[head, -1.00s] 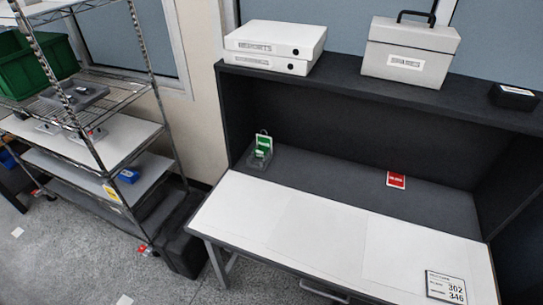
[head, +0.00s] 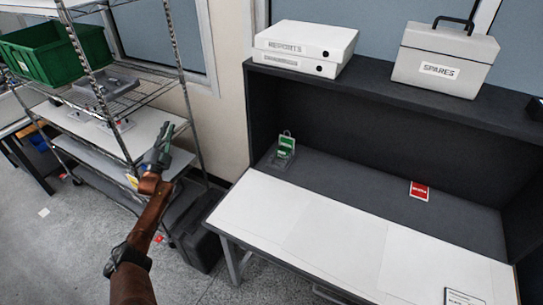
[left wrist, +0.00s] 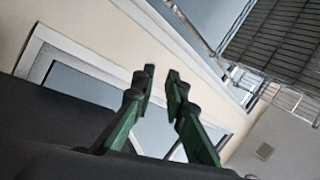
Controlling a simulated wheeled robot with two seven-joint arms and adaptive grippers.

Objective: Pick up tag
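A green tag (head: 286,146) stands upright in a small grey holder (head: 280,160) at the left back of the desk. A red tag (head: 419,191) lies on the dark back strip of the desk, to the right. My left gripper (head: 167,136) is raised to the left of the desk, in front of the wire shelf, apart from both tags. In the left wrist view its two green fingers (left wrist: 160,78) stand apart with nothing between them. No tag shows in that view. My right gripper is not in view.
A white-topped desk (head: 300,222) has clear room in front. Its upper shelf holds white file boxes (head: 300,47) and a case marked SPARES (head: 441,72). A wire shelf (head: 140,92) with a green bin (head: 55,52) stands at the left. A card (head: 464,297) lies at the front right.

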